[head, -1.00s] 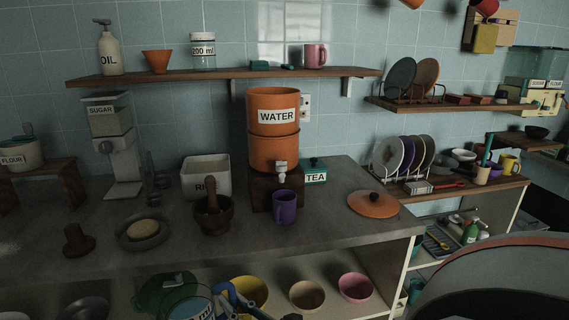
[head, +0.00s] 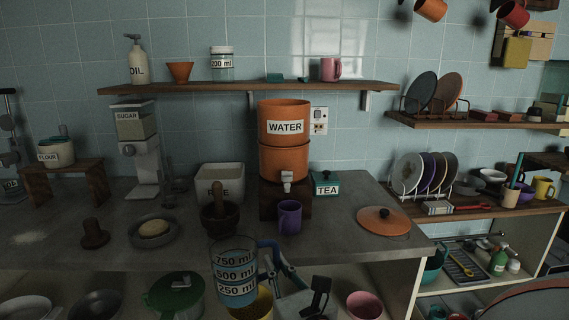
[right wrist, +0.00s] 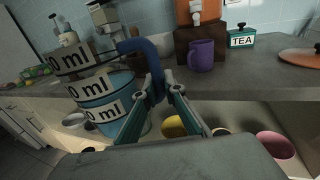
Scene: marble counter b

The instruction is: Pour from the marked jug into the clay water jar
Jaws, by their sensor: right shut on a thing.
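The marked jug (head: 235,262) is clear, with 250, 500 and 750 ml labels, a blue handle and bluish contents. It is upright in front of the counter's front edge, and it shows at left in the right wrist view (right wrist: 112,118). My right gripper (head: 270,262) is shut on its handle; its fingers close around the blue handle (right wrist: 148,60) in the right wrist view. The clay water jar (head: 284,160) is orange, labelled WATER, uncovered, with a white tap, on a dark wooden stand at the back. My left gripper is not in view.
A purple mug (head: 289,216) stands below the tap. An orange lid (head: 384,221) lies right of the jar. A mortar (head: 219,217) and a white box (head: 219,178) stand left. A wooden shelf (head: 240,88) runs above the jar. Bowls sit below the counter.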

